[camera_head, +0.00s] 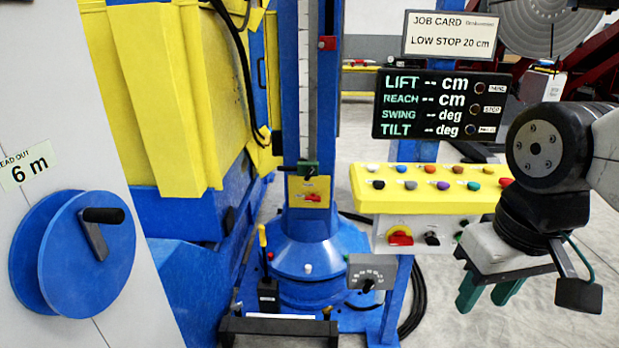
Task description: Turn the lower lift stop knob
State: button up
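A tall blue column (288,80) carries a pale scale strip. A red stop (327,43) sits high on it. A dark green stop block with a small knob (307,168) sits lower, just above a yellow plate; it looks like the lower lift stop, though its knob is small and hard to make out. My gripper (485,302) hangs at the right, well away from the column, with its two green fingers apart and nothing visible between them. The job card (450,35) reads "LOW STOP 20 cm". The display (440,105) shows dashes for lift, reach, swing and tilt.
A yellow button panel (425,200) with several coloured knobs stands between the column and my gripper. A grey dial plate (371,273) and a yellow-handled lever (263,250) are low near the base. Grey floor shows at lower right.

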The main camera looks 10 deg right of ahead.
aim_at(311, 172)
jog(key=k, duration=0.65)
jog(key=u, duration=0.55)
jog(key=i, duration=0.55)
jog(key=u, duration=0.7)
jog(key=i, duration=0.8)
jog(key=z, duration=0.85)
jog(key=i, duration=0.65)
jog(key=z, duration=0.75)
